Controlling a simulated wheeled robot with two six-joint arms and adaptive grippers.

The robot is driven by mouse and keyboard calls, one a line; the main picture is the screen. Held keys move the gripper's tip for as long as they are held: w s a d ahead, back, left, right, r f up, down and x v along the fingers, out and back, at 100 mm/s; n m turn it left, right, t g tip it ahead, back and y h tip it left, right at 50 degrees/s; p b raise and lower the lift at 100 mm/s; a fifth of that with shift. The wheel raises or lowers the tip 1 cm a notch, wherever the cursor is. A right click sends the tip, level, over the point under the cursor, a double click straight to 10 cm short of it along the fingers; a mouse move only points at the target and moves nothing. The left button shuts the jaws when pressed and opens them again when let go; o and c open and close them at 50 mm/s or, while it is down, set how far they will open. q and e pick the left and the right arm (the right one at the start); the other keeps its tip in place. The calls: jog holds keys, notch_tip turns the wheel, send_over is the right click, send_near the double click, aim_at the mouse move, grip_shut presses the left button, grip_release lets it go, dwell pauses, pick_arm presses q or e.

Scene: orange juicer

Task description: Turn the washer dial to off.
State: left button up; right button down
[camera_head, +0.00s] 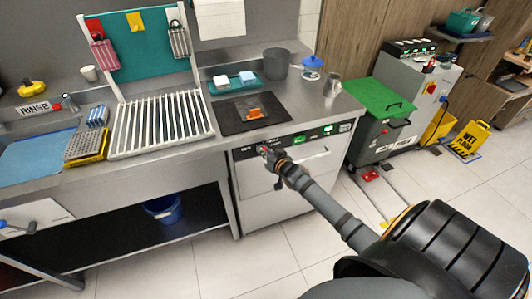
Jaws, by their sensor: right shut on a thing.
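The washer (280,198) is a pale undercounter machine below the steel counter, with a dark control panel (325,131) along its top edge. Green lit displays show on the panel. My right gripper (267,152) is at the left part of this panel, and my arm reaches it from the lower right. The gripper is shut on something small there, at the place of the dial. The gripper and wrist hide most of the dial, and its setting cannot be read. My left gripper is not in view.
A black mat (230,118) with an orange item (254,114) lies on the counter above the washer. A white rack (160,125) stands left of it. A green-topped grey cart (380,125) stands to the right. The washer's door handle (313,158) sticks out beside my wrist.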

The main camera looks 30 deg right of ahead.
jog(key=shift+r, duration=0.1)
jog(key=shift+w+a+f+n+g+h+b, duration=0.1)
jog(key=shift+a+n+h+b, duration=0.15)
jog(key=shift+n+h+b, duration=0.6)
jog(key=shift+w+a+f+n+g+h+b, duration=0.1)
jog(key=shift+a+n+h+b, duration=0.2)
jog(key=shift+n+h, duration=1.15)
jog(key=shift+a+f+n+g+h+b, duration=0.15)
jog(key=shift+n+h+b, duration=0.45)
jog(key=shift+n, duration=1.1)
jog(key=shift+r, duration=0.1)
jog(key=c, duration=1.4)
grip_release()
